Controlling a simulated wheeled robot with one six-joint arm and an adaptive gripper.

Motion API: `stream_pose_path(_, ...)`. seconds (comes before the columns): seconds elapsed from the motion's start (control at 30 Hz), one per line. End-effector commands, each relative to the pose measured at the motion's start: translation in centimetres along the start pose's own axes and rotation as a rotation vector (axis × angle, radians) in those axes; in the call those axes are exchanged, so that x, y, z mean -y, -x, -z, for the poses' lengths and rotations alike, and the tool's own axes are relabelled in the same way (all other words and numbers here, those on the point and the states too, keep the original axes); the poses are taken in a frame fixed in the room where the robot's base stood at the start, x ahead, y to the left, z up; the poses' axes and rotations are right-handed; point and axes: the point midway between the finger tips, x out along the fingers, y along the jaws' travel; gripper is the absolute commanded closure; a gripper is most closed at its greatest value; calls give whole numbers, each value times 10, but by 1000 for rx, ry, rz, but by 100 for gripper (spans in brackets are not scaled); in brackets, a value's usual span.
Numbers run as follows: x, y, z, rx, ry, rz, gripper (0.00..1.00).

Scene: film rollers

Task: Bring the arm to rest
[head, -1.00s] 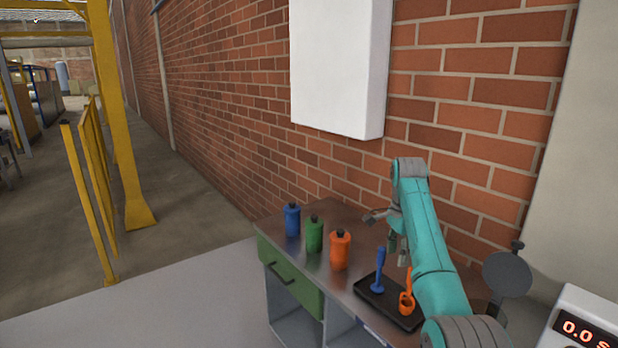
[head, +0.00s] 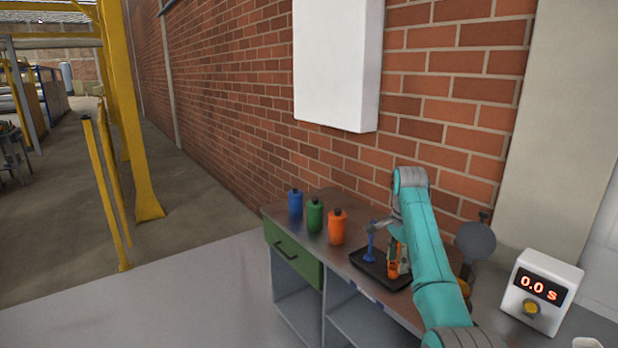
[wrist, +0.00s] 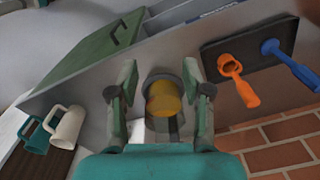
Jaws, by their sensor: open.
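My teal arm (head: 428,240) reaches over the metal bench from the lower right in the head view. My gripper (wrist: 160,70) is open, with its two fingers spread apart in the wrist view. An amber cylinder (wrist: 163,98) with a dark round rim shows between the fingers; I cannot tell how far beyond them it is. The fingers do not visibly touch anything. In the head view the arm partly hides the right part of the bench.
Blue (head: 295,203), green (head: 315,216) and orange (head: 337,228) bottles stand on the bench's left. A timer (head: 540,290) reads 0.0 s at right. A brick wall (head: 240,120) rises behind.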

Motion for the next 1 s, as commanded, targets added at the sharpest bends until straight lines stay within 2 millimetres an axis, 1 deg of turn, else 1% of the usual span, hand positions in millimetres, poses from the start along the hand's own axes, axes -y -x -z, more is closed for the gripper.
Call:
stream_pose_path(0.27, 0, -43, -2, -12, 38, 34, 51)
stream_pose_path(0.47, -4, -90, -5, -28, 82, 73, 51)
stream_pose_path(0.57, -8, -123, -8, -40, 113, 101, 51)
stream_pose_path(0.67, -17, -165, -13, -56, 155, 136, 51)
stream_pose_path(0.7, -22, -182, -15, -65, 174, 153, 51)
stream_pose_path(0.77, -29, -207, -19, -78, 202, 177, 51)
stream_pose_path(0.8, -35, -223, -22, -87, 220, 194, 51)
stream_pose_path(0.87, -44, -246, -26, -101, 247, 218, 51)
stream_pose_path(0.9, -51, -261, -29, -111, 266, 234, 51)
stream_pose_path(1.0, -70, -295, -37, -136, 311, 272, 51)
